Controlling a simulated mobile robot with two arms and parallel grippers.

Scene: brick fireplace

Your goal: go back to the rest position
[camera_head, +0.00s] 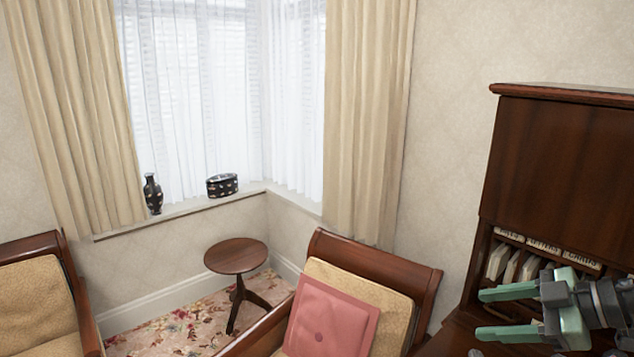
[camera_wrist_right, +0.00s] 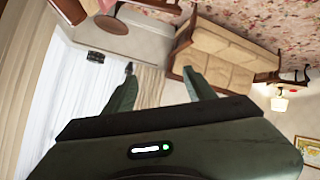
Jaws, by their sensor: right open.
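My right gripper (camera_head: 492,313) is at the lower right of the head view, in front of the wooden cabinet. Its two green fingers point left and are spread apart with nothing between them. In the right wrist view my right gripper (camera_wrist_right: 160,92) also shows, its fingers apart and empty. My left gripper is not in either view.
A dark wooden cabinet (camera_head: 560,165) with books stands at right, close to my right gripper. An armchair with a pink cushion (camera_head: 330,318), a small round table (camera_head: 236,255) and another chair (camera_head: 40,300) stand ahead. A vase (camera_head: 152,194) and a dark box (camera_head: 222,185) sit on the windowsill.

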